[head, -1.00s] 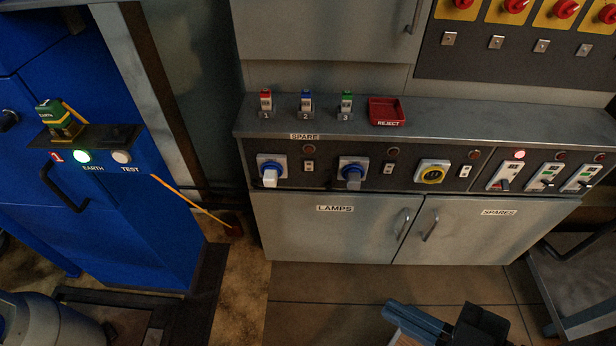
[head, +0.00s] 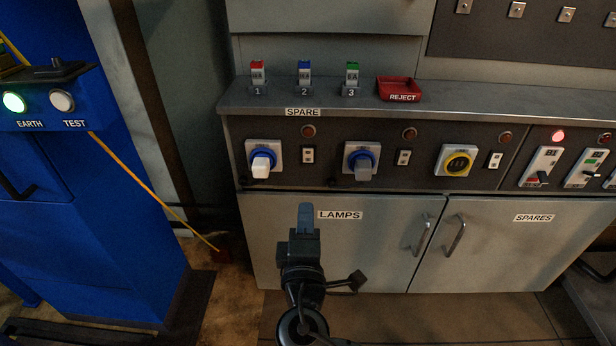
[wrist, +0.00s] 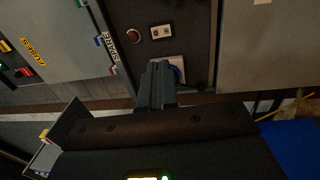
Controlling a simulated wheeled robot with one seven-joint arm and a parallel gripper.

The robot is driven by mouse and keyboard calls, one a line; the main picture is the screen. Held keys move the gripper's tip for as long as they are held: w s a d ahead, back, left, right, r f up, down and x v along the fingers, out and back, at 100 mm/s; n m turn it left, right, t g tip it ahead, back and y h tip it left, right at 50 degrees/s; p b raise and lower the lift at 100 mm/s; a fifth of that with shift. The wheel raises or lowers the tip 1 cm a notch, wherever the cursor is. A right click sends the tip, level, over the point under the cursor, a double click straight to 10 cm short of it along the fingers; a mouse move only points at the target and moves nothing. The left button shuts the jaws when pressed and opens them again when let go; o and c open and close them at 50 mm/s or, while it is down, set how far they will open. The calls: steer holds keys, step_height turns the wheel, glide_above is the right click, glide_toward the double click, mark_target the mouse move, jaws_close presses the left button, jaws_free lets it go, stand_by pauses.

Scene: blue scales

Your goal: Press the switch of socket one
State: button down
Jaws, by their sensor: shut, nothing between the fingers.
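The leftmost blue-ringed socket (head: 264,157) is on the dark panel, with a pale plug or cover on its front. To its right is a small switch (head: 308,154) with a pale plate. No socket number is readable. In the wrist view the same switch (wrist: 161,31) shows above the fingertips, and part of the blue-ringed socket (wrist: 180,70) shows beside them. My gripper (head: 305,212) is shut and empty. In the head view it appears just below the switch, in front of the cabinet door. It looks apart from the panel, but the exact distance is unclear.
A middle blue socket (head: 361,160) and a yellow socket (head: 456,160) sit further right with their own switches. Fuse-like pieces and a red reject tray (head: 399,89) stand on the ledge above. A blue cabinet (head: 95,230) with a yellow cable is at the left.

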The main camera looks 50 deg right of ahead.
mark_target(309, 152)
steer(key=shift+w+r, duration=0.2)
steer(key=shift+r, duration=0.05)
steer(key=shift+d, duration=0.1)
steer(key=b+x, duration=0.1)
steer(key=x, duration=1.2)
steer(key=shift+d, duration=0.15)
steer(key=shift+w+d+r, duration=0.15)
steer(key=shift+w+d, duration=0.05)
steer(key=shift+d, duration=0.05)
steer(key=shift+w+d+r, duration=0.1)
steer(key=shift+d+r, duration=0.05)
